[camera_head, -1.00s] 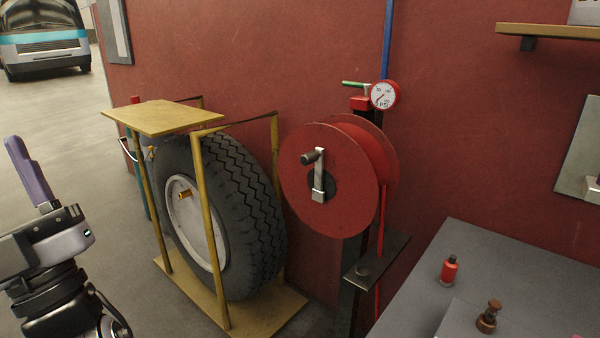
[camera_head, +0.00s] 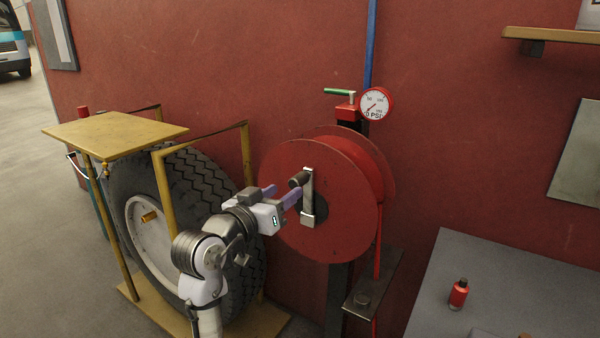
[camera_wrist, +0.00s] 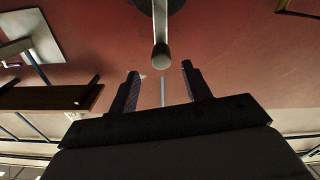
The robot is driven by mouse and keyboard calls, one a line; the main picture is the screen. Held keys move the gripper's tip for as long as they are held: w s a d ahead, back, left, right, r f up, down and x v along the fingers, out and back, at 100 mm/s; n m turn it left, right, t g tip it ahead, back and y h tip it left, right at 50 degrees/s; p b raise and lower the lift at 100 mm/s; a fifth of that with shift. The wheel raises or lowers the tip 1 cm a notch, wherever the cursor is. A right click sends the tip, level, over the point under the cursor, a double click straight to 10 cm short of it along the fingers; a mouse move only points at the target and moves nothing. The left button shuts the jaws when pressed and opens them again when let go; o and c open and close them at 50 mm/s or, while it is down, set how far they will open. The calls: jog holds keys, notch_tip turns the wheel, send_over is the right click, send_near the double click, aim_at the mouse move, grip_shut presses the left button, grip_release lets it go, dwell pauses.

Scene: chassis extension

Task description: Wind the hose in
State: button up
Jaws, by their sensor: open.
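The red hose reel (camera_head: 345,230) stands by the red wall in the head view. Its crank is a pale metal arm (camera_head: 308,200) with a dark grip (camera_head: 298,180) at the upper end. The red hose (camera_head: 377,240) hangs down from the reel's right side. My gripper (camera_head: 282,196) is open at the reel's left front, its purple fingers close to the crank grip. In the wrist view the crank grip (camera_wrist: 161,57) shows beyond and between the open fingertips (camera_wrist: 160,72). I cannot tell whether either finger touches it.
A tyre (camera_head: 200,190) stands in a yellow frame (camera_head: 115,135) left of the reel, behind my arm. A pressure gauge (camera_head: 375,104) and a green-handled valve (camera_head: 346,105) sit above the reel. A grey table (camera_head: 500,270) with a red bottle (camera_head: 458,294) is at the lower right.

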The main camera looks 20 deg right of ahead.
aim_at(304, 176)
jog(key=p+x, duration=0.2)
jog(key=x, duration=0.7)
jog(key=shift+w+d, duration=0.15)
jog(key=shift+w, duration=0.15)
jog(key=shift+c, duration=0.3)
grip_shut()
